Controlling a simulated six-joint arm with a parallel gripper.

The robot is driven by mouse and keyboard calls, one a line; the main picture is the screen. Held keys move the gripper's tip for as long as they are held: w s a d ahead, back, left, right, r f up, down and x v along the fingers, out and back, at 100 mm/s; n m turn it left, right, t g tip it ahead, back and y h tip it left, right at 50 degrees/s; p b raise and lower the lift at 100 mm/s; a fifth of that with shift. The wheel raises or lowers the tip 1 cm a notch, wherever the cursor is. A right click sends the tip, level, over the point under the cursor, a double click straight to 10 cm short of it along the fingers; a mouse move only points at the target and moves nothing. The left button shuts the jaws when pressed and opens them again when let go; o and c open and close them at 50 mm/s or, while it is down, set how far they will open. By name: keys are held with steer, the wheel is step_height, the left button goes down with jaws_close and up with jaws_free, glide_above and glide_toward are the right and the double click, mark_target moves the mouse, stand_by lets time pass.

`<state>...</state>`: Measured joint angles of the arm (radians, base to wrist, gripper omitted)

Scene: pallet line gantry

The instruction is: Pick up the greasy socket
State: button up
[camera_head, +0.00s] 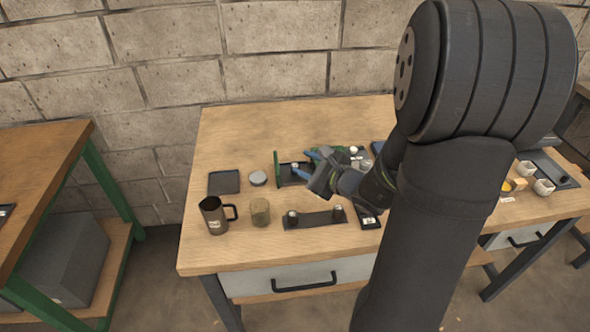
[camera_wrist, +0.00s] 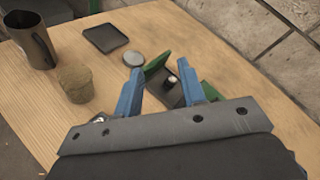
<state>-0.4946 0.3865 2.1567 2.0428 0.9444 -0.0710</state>
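My gripper (camera_head: 305,164) is over the middle of the wooden table, its two blue fingers apart with nothing between the tips. In the wrist view the gripper (camera_wrist: 161,70) points toward a small dark cylinder with a pale top (camera_wrist: 172,81), which looks like a socket. It stands upright in a dark tray with a green upright plate (camera_wrist: 157,63) at its side. The cylinder is apart from both fingers. Two more small dark pieces with light tops, one left (camera_head: 292,215) and one right (camera_head: 338,211), stand on a dark strip nearer the front. I cannot tell which piece is greasy.
A dark mug (camera_head: 213,215) and an olive cup (camera_head: 260,212) stand at the front left. A round grey lid (camera_head: 258,178) and a flat black tray (camera_head: 224,182) lie behind them. The back left tabletop is clear. White cups (camera_head: 543,187) stand far right.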

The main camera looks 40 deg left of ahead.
steer(key=d+f+m+t+h, duration=0.35)
steer(key=f+m, duration=0.25)
steer(key=m, duration=0.4)
glide_toward(296, 166)
steer(key=shift+w+a+f+m+y, duration=0.2)
steer(key=shift+w+a+f, duration=0.15)
steer(key=shift+a, duration=0.25)
steer(key=shift+w+a+f+m+y, duration=0.15)
steer(key=shift+w+a+f, duration=0.15)
steer(key=shift+a, duration=0.25)
steer(key=shift+f+x, duration=0.2)
steer(key=shift+x, duration=2.4)
steer(key=shift+d, duration=0.1)
jaws_close()
